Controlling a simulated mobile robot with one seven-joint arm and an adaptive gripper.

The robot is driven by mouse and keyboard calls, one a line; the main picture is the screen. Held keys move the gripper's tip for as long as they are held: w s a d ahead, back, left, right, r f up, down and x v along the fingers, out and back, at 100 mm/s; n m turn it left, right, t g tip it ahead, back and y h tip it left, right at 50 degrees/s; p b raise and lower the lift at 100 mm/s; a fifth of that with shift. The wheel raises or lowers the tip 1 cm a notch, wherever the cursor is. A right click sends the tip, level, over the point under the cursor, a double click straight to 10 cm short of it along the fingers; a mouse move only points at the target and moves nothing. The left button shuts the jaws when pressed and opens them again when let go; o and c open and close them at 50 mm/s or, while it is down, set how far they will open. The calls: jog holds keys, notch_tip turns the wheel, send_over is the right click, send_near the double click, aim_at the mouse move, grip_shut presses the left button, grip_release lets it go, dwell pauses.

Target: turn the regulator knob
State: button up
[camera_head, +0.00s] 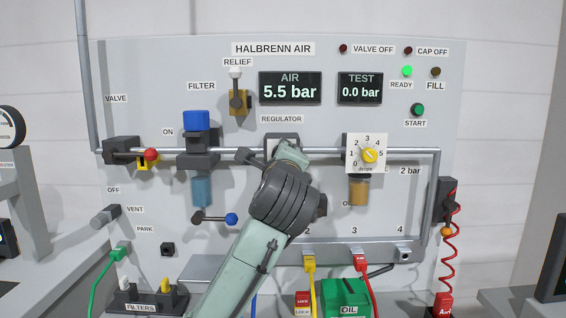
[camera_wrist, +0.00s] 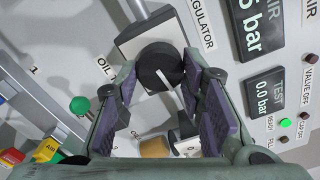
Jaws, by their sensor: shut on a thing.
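The regulator knob (camera_wrist: 160,64) is round and black with a white pointer line, seen in the wrist view. My gripper (camera_wrist: 164,80) has its purple-padded fingers on either side of the knob and is shut on it. In the head view, the dark regulator body (camera_head: 281,137) shows under the REGULATOR label, but my arm hides the knob and most of my gripper. The AIR display (camera_head: 290,87) reads 5.5 bar.
The TEST display (camera_head: 360,88) reads 0.0 bar. A lubricator dial with a yellow knob (camera_head: 369,155) sits right of the regulator. The blue-topped filter (camera_head: 196,121) and a brass relief valve (camera_head: 239,102) are left of it. The READY light (camera_head: 407,71) glows green.

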jog(key=n, duration=2.7)
jog(key=shift+a+r+b, duration=0.15)
jog(key=shift+a+b, duration=0.05)
jog(key=shift+b, duration=0.2)
jog(key=shift+n, duration=0.3)
jog(key=o, duration=1.1)
jog(key=shift+o, duration=0.2)
jog(key=shift+r, duration=0.1)
